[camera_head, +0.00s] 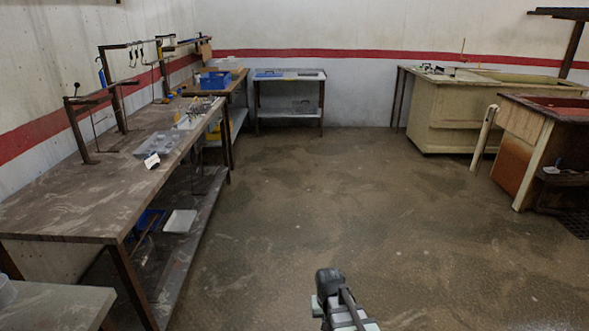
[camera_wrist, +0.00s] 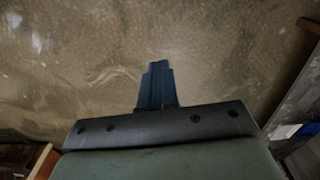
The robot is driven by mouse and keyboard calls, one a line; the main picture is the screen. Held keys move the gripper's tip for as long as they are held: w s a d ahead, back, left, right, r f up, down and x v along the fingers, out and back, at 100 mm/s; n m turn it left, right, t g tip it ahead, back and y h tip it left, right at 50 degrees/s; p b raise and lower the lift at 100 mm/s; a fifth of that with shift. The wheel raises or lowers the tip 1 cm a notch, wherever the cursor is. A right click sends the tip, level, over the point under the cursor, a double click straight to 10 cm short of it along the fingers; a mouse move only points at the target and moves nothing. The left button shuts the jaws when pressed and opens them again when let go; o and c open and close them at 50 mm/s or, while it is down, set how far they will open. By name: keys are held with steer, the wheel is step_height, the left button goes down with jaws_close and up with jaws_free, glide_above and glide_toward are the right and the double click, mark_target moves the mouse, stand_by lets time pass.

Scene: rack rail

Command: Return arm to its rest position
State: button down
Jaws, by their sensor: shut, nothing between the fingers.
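My gripper (camera_wrist: 157,72) shows in the wrist view with its dark blue fingers together and nothing between them. Bare brown floor (camera_wrist: 220,50) lies behind the fingertips, and they touch nothing that I can see. In the head view, part of my own arm (camera_head: 335,295) rises at the bottom edge, right of centre, over open floor. The rest of the arm is out of that view.
A long workbench (camera_head: 60,200) with a rack rail (camera_head: 130,44) on posts runs along the left. A small table (camera_head: 50,305) stands at the lower left. A metal table (camera_head: 290,78) and pale vats (camera_head: 450,115) stand at the back. The middle floor is clear.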

steer(key=s+d+f, duration=0.3)
steer(key=s+d, duration=0.3)
steer(key=d, duration=0.1)
steer(key=s+f+g, duration=0.3)
steer(key=s+f, duration=0.7)
steer(key=s, duration=0.4)
steer(key=s+f+g, duration=0.4)
steer(key=s+f, duration=0.5)
steer(key=s, duration=0.6)
steer(key=shift+f, duration=0.35)
